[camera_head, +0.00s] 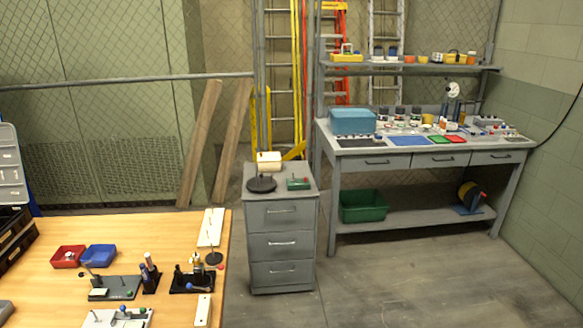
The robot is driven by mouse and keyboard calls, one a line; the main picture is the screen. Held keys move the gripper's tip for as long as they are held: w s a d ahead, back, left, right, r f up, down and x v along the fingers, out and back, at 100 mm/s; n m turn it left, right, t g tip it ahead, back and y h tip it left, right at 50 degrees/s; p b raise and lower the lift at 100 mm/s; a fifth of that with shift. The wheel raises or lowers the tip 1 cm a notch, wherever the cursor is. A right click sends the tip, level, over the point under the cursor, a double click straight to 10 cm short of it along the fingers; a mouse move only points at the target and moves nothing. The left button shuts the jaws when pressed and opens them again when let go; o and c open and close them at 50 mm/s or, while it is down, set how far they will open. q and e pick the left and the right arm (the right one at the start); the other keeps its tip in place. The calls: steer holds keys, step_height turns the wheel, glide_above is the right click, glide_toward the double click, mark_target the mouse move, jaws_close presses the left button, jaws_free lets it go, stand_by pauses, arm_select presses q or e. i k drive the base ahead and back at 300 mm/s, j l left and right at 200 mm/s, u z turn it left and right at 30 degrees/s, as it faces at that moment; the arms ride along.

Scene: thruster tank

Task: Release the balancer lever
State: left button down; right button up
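Neither of my grippers shows in the head view. I cannot tell for certain which part is the balancer lever. On the wooden table (130,228) at the lower left stands a small black-based device (190,281) with upright parts and a blue piece at its front. Left of it is a grey-green plate (115,287) with a thin post and a green knob. A white plate (117,317) with blue and green knobs lies at the front, cut off by the picture edge. All are too small to read a lever's position.
A red bin (68,257) and a blue bin (98,256) sit on the table. A grey drawer cabinet (282,245) carries a round black stand (262,185) and a green device (298,184). A workbench (420,152) stands behind. The floor right of the cabinet is clear.

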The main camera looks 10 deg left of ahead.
mark_target(188, 285)
steer(key=i+j+u, duration=0.15)
steer(key=u, duration=0.8)
